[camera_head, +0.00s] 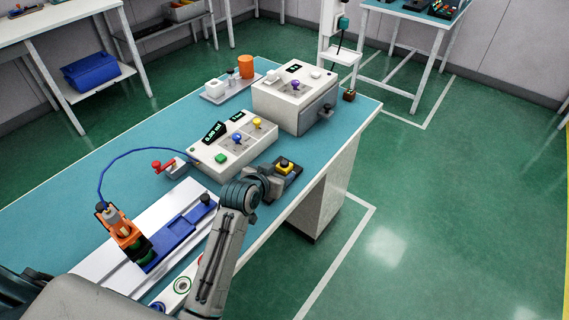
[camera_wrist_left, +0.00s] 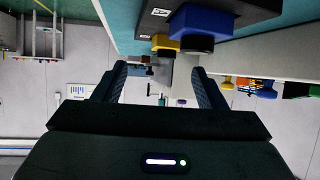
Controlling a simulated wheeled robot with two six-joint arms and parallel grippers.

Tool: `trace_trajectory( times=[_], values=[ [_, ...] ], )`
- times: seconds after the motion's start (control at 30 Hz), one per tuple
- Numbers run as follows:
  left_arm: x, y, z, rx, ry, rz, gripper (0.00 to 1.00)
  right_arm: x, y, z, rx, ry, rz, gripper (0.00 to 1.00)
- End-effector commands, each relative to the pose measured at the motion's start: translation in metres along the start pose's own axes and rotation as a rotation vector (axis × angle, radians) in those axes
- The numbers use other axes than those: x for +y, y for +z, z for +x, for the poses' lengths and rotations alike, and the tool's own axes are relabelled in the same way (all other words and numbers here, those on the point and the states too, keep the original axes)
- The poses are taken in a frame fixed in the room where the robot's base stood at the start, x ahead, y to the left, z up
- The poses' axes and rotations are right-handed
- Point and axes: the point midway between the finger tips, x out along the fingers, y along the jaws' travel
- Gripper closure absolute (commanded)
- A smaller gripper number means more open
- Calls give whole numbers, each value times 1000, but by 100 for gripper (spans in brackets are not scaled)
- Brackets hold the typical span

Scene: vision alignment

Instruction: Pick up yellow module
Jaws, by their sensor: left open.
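The yellow module (camera_head: 285,163), a small yellow block with a dark top, sits on a black pad (camera_head: 292,174) near the front right edge of the blue-green table. In the left wrist view, which is upside down, the yellow module (camera_wrist_left: 165,42) shows beside a larger blue block (camera_wrist_left: 201,24) on the dark pad. My left gripper (camera_head: 278,186) is just in front of the pad, by the table edge. Its two fingers (camera_wrist_left: 160,72) are apart with nothing between them, and the yellow module lies beyond them. The arm partly hides the pad in the head view. My right gripper is not seen.
A control box with knobs (camera_head: 232,147) and a larger grey-white box (camera_head: 295,97) stand behind the module. A blue slide fixture (camera_head: 172,240) and an orange device (camera_head: 122,234) lie left of my arm. Beyond the table's right edge is open green floor.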

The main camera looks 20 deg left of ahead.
Motion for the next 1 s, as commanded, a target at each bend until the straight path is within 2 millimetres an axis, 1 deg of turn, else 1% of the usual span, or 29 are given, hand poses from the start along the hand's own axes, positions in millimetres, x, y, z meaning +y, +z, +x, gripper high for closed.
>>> trace_trajectory(
  times=[0.07, 0.17, 0.27, 0.33, 0.43, 0.5, 0.6, 0.83, 0.87, 1.0],
  values=[
    [0, -1, 7, -1, 0, 0, 35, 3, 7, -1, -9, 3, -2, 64],
    [-1, -1, 12, 0, 0, 0, 35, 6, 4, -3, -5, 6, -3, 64],
    [-3, -3, 22, -1, 0, 0, 35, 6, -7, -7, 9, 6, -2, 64],
    [-5, -3, 31, -2, 0, 0, 35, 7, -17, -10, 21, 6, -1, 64],
    [-7, -3, 45, -2, -1, 0, 35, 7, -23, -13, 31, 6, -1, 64],
    [-7, -2, 53, -1, -1, 0, 35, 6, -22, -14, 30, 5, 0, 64],
    [-7, -2, 60, -1, -1, 0, 35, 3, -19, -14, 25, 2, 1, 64],
    [-7, -1, 61, 1, -1, 0, 35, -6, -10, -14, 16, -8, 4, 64],
    [-7, -1, 61, 1, -1, 0, 37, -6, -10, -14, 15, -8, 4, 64],
    [-7, -1, 61, 0, -1, 0, 64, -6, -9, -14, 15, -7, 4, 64]
  ],
)
